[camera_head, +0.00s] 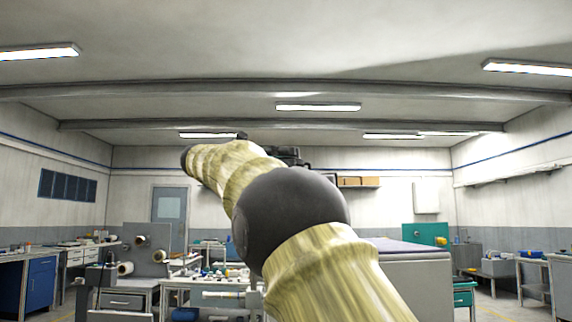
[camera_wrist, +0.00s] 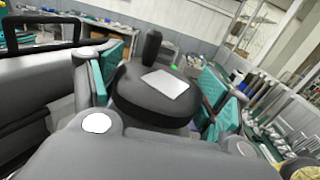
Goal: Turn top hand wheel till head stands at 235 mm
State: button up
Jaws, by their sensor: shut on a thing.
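In the wrist view, the hand wheel (camera_wrist: 150,108) is a dark round disc with an upright black handle (camera_wrist: 152,46) on its far side and a pale rectangular plate on top. My gripper (camera_wrist: 164,76) has its teal pads on the left and right of the wheel, shut on it. In the head view, my arm crosses the middle, and I cannot make out the wheel or the gripper there. I see no readable scale or head height in either view.
In the head view, workbenches with reels and small parts (camera_head: 145,260) stand at left. A grey cabinet-like body (camera_head: 415,275) stands behind my arm at right, and a blue cabinet (camera_head: 40,283) at far left. In the wrist view, a black handle frame (camera_wrist: 45,32) rises at upper left.

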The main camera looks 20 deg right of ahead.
jog(key=o, duration=1)
jog(key=shift+d, duration=0.1)
jog(key=shift+o, duration=0.2)
jog(key=v, duration=0.7)
jog(key=shift+a, duration=0.3)
jog(key=shift+w, duration=0.1)
